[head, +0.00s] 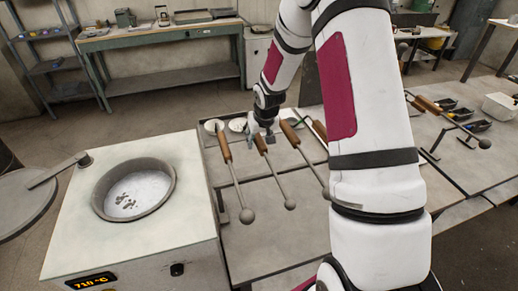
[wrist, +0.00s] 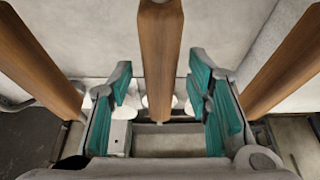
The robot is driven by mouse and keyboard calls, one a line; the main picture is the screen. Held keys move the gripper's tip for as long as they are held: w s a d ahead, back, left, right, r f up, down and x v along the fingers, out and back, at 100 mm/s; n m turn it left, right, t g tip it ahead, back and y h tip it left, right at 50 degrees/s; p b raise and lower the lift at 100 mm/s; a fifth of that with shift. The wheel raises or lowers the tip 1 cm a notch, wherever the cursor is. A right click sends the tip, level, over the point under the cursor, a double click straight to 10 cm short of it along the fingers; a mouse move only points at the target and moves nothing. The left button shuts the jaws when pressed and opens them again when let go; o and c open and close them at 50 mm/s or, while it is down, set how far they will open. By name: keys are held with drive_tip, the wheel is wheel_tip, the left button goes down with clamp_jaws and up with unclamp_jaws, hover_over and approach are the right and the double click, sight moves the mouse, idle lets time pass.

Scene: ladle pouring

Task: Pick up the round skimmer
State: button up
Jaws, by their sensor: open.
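Several long tools with brown wooden handles lie on the metal bench in the head view. The left one (head: 236,185) and the middle one (head: 277,178) end in rounded grey heads; a third (head: 305,155) runs partly behind my arm. I cannot tell for certain which is the round skimmer. My gripper (head: 263,128) is at the middle tool's handle. In the wrist view, my gripper (wrist: 163,105) is open, with teal-padded fingers on either side of the middle handle (wrist: 160,50). Neither finger visibly grips it. The tool heads are out of the wrist view.
Neighbouring handles, left (wrist: 35,55) and right (wrist: 290,65), lie close outside my fingers. A furnace (head: 130,235) with an open round pot (head: 104,192) and a 710 °C display stands left of the bench (head: 262,250). White dishes (head: 237,124) are behind the handles.

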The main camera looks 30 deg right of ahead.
drive_tip(key=shift+c, duration=0.6)
clamp_jaws()
drive_tip(key=shift+w+r, duration=0.1)
drive_tip(key=shift+r, duration=0.15)
wheel_tip(320, 180, up, 28)
drive_tip(key=b, duration=0.1)
drive_tip(key=shift+f+b, duration=0.2)
drive_tip(key=shift+b, duration=0.15)
